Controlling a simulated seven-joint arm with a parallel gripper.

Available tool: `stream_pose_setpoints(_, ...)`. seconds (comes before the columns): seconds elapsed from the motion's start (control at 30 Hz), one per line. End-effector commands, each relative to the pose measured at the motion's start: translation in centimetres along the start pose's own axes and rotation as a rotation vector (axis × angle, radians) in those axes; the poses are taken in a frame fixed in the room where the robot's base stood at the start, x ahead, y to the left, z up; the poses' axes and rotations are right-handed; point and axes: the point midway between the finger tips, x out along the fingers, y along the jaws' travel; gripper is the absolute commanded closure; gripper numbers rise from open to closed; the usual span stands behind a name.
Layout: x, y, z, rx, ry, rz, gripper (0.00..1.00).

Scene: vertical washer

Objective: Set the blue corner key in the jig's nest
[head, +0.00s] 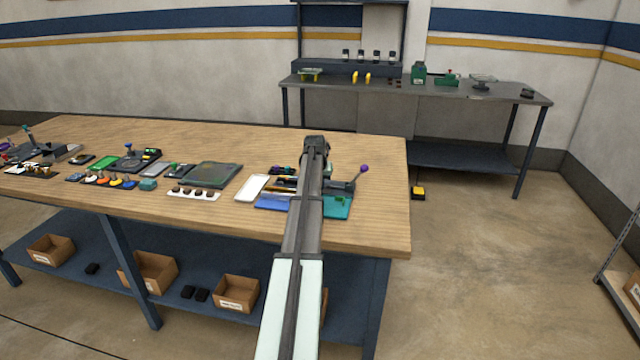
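My arm reaches from the bottom of the head view over the wooden table. Its end, with my gripper (316,147), is above the table's right part. The fingers are too small and turned away to show whether they are open or shut, or hold anything. A teal fixture (337,209) with a green piece on it and a dark lever with a purple knob (364,169) sits right of my arm; it may be the jig. A blue mat or tray (271,202) lies left of it, partly behind my arm. I cannot make out the blue corner key or the nest.
A white tray (251,188), a dark grey mat (215,175) and a white strip (194,194) with dark pieces lie left of my arm. Several small parts and fixtures crowd the table's left side. The wooden table (385,220) is bare at its right end.

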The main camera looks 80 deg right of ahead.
Motion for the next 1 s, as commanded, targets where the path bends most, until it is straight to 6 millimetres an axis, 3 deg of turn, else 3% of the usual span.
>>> stream_pose_setpoints(0.1,0.12,0.00,0.05,0.000,0.000,0.000,1.00)
stream_pose_setpoints(0.43,0.10,0.01,0.04,0.000,0.000,0.000,0.67)
stream_pose_setpoints(0.7,0.09,0.15,0.03,0.000,0.000,0.003,0.69)
stream_pose_setpoints(0.83,0.09,0.18,0.03,0.001,0.000,0.004,0.57)
stream_pose_setpoints(1.0,0.10,0.31,0.03,0.001,0.000,0.006,0.58)
